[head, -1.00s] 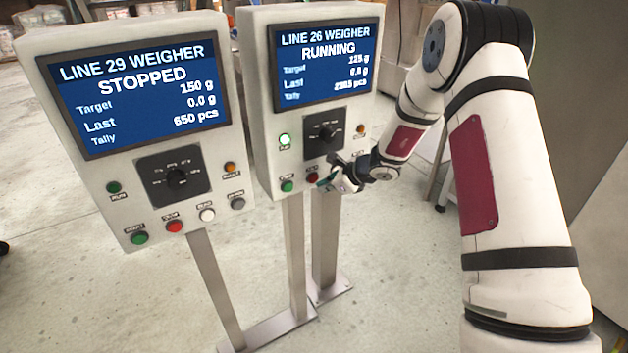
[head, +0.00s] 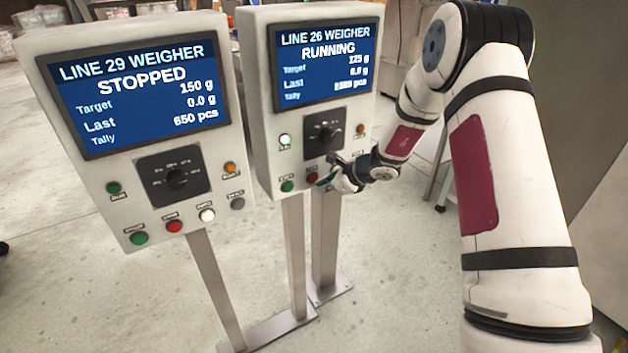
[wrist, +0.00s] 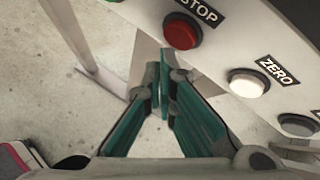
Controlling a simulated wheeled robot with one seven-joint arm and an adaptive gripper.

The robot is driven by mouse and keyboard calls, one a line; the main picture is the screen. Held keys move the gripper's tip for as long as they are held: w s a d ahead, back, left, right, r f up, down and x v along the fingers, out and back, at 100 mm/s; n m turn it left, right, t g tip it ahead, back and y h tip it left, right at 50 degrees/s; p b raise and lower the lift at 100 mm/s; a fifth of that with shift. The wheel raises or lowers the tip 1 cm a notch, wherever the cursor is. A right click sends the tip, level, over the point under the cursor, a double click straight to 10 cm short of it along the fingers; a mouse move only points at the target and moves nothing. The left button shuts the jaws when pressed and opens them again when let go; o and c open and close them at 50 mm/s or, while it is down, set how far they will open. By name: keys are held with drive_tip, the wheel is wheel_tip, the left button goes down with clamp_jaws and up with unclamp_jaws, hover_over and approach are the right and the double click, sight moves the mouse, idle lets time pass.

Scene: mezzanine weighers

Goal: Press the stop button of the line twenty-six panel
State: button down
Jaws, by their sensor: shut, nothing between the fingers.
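The line 26 weigher panel (head: 256,110) stands upright, and its screen (head: 326,62) reads RUNNING. A lamp (head: 284,139) at its left glows green. Its red stop button (head: 312,177) is on the lower row; in the wrist view the red button (wrist: 181,31) shows clearly under a STOP label. My gripper (head: 326,182) is shut and empty, close to the lower row just right of and below the stop button in the head view. In the wrist view the closed teal fingertips (wrist: 163,70) are below the red button, with a visible gap in the picture. Contact is not seen.
The line 29 weigher panel (head: 30,95) stands to the left; its screen reads STOPPED and it has its own red button (head: 174,226). A white ZERO button (wrist: 249,83) is right of the stop button. A green button (head: 287,186) is left of it.

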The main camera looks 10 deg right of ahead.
drive_tip(key=shift+w+a, duration=0.15)
drive_tip(key=shift+w, duration=0.25)
drive_tip(key=shift+w+a+b, duration=0.15)
drive_tip(key=shift+w+b, duration=0.25)
drive_tip(key=shift+b, duration=0.1)
idle(0.5)
drive_tip(key=shift+s, duration=0.15)
drive_tip(key=shift+s+d, duration=0.25)
drive_tip(key=shift+s, duration=0.45)
drive_tip(key=shift+s, duration=0.1)
drive_tip(key=shift+s+d+p, duration=0.25)
drive_tip(key=shift+s+p, duration=0.05)
drive_tip(key=shift+s, duration=0.45)
drive_tip(key=shift+s+d+p, duration=0.25)
drive_tip(key=shift+s+d, duration=0.05)
drive_tip(key=shift+s, duration=0.5)
drive_tip(key=shift+s+d+p, duration=0.25)
drive_tip(key=shift+s+p, duration=0.05)
drive_tip(key=shift+s, duration=0.45)
